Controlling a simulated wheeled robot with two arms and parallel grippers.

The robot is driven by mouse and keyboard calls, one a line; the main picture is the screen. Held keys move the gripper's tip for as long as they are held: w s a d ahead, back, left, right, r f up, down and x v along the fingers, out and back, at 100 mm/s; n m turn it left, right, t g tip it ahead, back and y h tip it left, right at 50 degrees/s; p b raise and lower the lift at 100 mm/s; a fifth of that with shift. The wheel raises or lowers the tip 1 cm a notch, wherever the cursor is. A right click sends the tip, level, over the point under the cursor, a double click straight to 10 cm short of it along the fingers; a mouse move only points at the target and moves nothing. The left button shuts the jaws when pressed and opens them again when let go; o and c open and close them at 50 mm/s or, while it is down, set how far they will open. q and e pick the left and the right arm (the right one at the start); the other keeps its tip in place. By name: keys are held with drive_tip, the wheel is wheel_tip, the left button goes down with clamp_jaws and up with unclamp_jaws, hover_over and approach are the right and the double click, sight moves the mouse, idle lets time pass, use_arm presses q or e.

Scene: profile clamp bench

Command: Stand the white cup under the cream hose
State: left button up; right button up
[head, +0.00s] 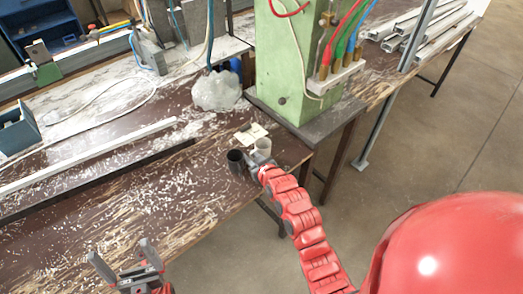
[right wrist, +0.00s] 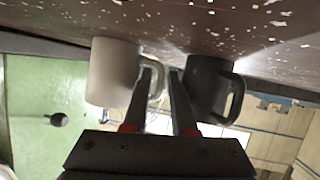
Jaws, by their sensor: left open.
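The white cup (head: 262,147) stands upright near the bench's right end, just right of a dark cup (head: 236,161). In the right wrist view the white cup (right wrist: 112,72) is on the left, the dark cup (right wrist: 207,88) on the right. My right gripper (head: 252,160) reaches in between them. Its fingers (right wrist: 161,72) are close together beside the white cup's handle; whether they grip it is unclear. My left gripper (head: 124,258) is open and empty at the lower left.
The green housing (head: 284,75) stands on a grey plate behind the cups, with red, green and blue hoses at its right. A wrapped pale lump (head: 215,91) lies left of it. A long white strip (head: 85,158) lies across the bench. The front left bench is clear except for shavings.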

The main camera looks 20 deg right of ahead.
clamp_jaws()
idle(1.3)
